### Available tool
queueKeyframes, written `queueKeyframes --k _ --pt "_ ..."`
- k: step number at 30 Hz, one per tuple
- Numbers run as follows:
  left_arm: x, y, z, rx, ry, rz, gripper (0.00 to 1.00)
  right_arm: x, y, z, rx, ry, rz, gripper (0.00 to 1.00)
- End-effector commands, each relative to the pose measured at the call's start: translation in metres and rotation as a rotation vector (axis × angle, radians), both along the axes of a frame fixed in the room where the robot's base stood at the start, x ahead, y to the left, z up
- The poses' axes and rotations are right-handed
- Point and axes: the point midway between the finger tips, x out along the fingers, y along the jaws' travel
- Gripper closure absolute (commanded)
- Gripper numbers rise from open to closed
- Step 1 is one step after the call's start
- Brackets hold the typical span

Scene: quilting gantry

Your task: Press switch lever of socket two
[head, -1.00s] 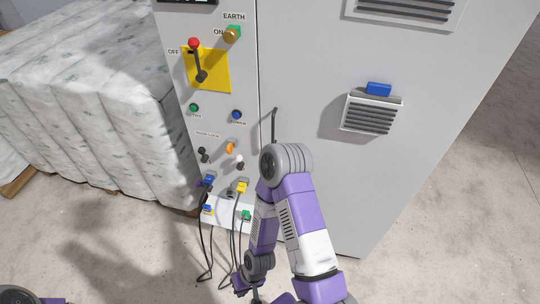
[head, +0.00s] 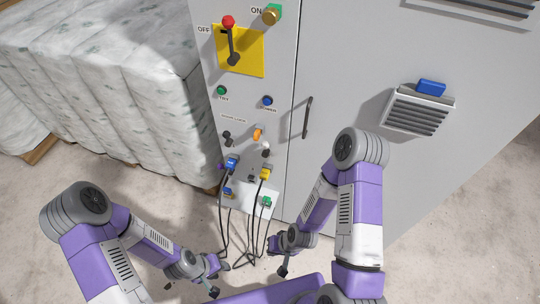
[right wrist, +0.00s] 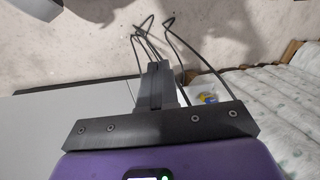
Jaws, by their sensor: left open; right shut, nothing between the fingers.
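The grey cabinet's front panel carries a lower socket group: a blue plug (head: 232,163), a yellow plug (head: 266,174), a small blue connector (head: 228,193) and a green connector (head: 267,201). I cannot read which is socket two. My left gripper (head: 213,291) is open, low and in front of the panel, touching nothing. My right gripper (head: 282,270) is shut and empty below the panel; its closed fingers (right wrist: 155,78) show in the right wrist view.
Black cables (head: 225,232) hang from the plugs to the floor near both grippers. A red-knobbed lever (head: 232,45) on a yellow plate sits higher up. A door handle (head: 307,118) and a vent (head: 418,111) are on the right. Wrapped mattresses (head: 100,80) stand left.

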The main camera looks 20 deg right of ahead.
Motion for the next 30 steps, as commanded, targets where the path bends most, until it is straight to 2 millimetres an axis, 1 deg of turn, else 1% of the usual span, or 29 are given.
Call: queueKeyframes --k 1,5,6,8,9,11,12,15,18,21,25,30 --pt "0.000 0.000 0.006 0.000 0.000 0.000 0.57 0.009 0.002 0.005 0.018 -0.047 -0.051 1.00" --pt "0.000 0.000 0.017 0.000 -0.001 -0.001 0.57 0.044 0.006 0.025 0.098 -0.223 -0.241 1.00" --pt "0.000 0.000 0.020 0.000 -0.001 -0.001 0.57 0.056 0.007 0.034 0.134 -0.284 -0.310 1.00" --pt "0.000 0.000 0.025 0.000 -0.001 -0.001 0.57 0.072 0.005 0.051 0.193 -0.371 -0.417 1.00" --pt "0.000 0.000 0.028 0.000 -0.001 -0.001 0.57 0.082 0.003 0.063 0.237 -0.429 -0.491 1.00" --pt "0.000 0.000 0.032 0.000 -0.001 -0.001 0.57 0.096 -0.001 0.083 0.309 -0.512 -0.603 1.00" --pt "0.000 0.000 0.035 0.000 -0.001 -0.001 0.57 0.103 -0.006 0.097 0.357 -0.565 -0.675 1.00" --pt "0.000 0.000 0.041 0.000 -0.001 -0.001 0.57 0.116 -0.020 0.129 0.474 -0.681 -0.841 1.00" --pt "0.000 0.000 0.045 0.000 -0.001 -0.001 0.57 0.123 -0.035 0.155 0.572 -0.771 -0.974 1.00" --pt "0.000 0.000 0.048 0.000 -0.001 -0.001 0.57 0.125 -0.047 0.171 0.640 -0.834 -1.064 1.00" --pt "0.000 0.000 0.049 0.000 -0.001 -0.001 0.57 0.125 -0.055 0.181 0.683 -0.872 -1.118 1.00" --pt "0.000 0.000 0.048 0.000 -0.001 -0.001 0.57 0.125 -0.056 0.182 0.689 -0.877 -1.125 1.00"
